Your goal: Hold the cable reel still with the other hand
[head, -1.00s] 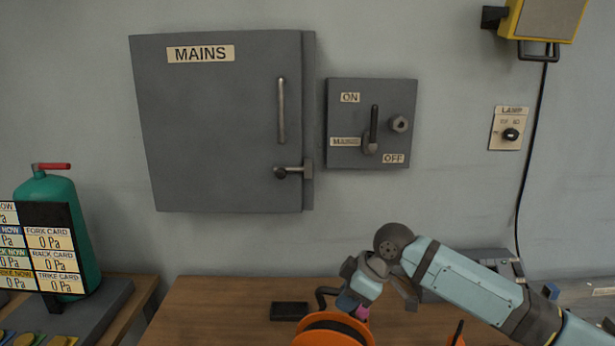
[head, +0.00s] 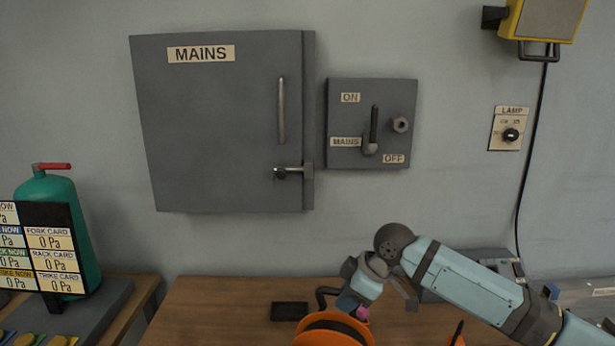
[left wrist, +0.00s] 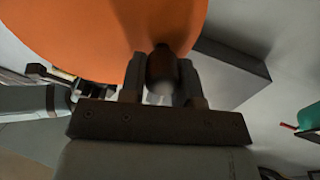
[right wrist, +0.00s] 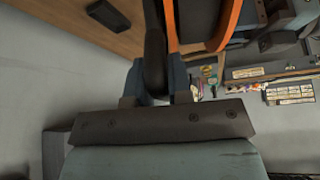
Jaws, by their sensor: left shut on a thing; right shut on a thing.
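The orange cable reel (head: 320,338) stands on the wooden bench, cut off by the bottom edge of the head view. My right gripper (head: 352,306) is beside its top. In the right wrist view, my right gripper (right wrist: 156,55) is shut on a dark bar, seemingly the reel's black frame (right wrist: 155,68); the orange rim (right wrist: 229,22) is just right of it. In the left wrist view, my left gripper (left wrist: 161,62) is shut on a dark brown knob (left wrist: 161,68) in front of the reel's orange face (left wrist: 100,30). The left gripper is outside the head view.
The bench (head: 225,310) carries a small black block (head: 289,311) left of the reel. Behind are a grey MAINS cabinet (head: 220,130) and a switch box (head: 345,120) on the wall. A green cylinder (head: 70,215) and a card board (head: 50,258) stand at left.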

